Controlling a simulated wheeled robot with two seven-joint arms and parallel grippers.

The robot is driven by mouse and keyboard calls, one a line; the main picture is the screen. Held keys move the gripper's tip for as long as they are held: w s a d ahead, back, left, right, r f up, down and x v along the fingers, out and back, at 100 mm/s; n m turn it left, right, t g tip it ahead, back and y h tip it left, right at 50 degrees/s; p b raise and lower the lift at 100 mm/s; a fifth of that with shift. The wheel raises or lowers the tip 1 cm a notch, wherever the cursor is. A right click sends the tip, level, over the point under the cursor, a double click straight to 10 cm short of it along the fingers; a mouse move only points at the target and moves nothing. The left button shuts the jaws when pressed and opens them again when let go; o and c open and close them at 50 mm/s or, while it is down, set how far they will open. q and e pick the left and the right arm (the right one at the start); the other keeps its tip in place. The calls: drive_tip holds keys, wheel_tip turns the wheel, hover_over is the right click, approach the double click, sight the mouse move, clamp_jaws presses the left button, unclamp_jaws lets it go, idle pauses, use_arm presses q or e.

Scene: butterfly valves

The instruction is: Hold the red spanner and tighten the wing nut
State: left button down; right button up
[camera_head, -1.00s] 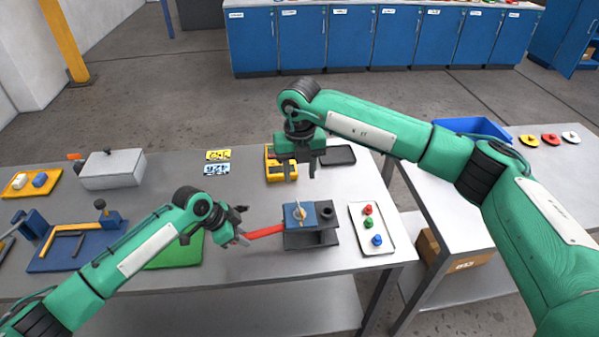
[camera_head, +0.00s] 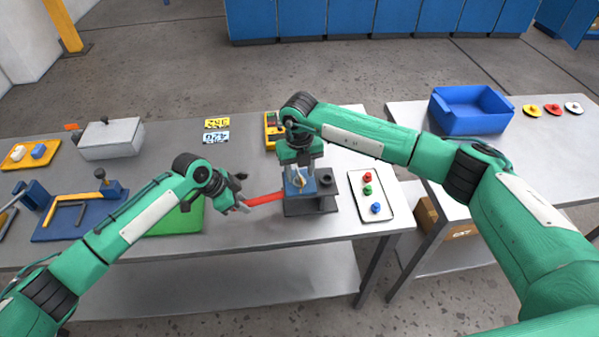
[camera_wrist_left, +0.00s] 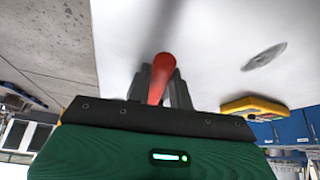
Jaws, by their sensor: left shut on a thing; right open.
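The red spanner (camera_head: 265,199) reaches from my left gripper (camera_head: 243,203) toward the blue block of the valve fixture. My left gripper is shut on it; the red handle (camera_wrist_left: 160,80) also shows between the fingers in the left wrist view. The yellowish wing nut (camera_head: 298,181) sits on top of the blue block (camera_head: 306,188), on a dark grey stand (camera_head: 310,206). My right gripper (camera_head: 299,175) points down over the wing nut, open, its fingers on either side of it. Whether they touch it cannot be told. The spanner's far end is partly hidden at the block.
A white tray (camera_head: 387,211) with red, green and blue knobs lies right of the stand. A green mat (camera_head: 172,222), a blue tool tray (camera_head: 62,232) and a grey box (camera_head: 110,140) lie left. A yellow device (camera_head: 270,135) is behind. A blue bin (camera_head: 470,108) stands on the right table.

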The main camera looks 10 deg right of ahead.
drive_tip(key=shift+f, duration=0.55)
clamp_jaws()
drive_tip(key=shift+m, duration=1.1)
unclamp_jaws()
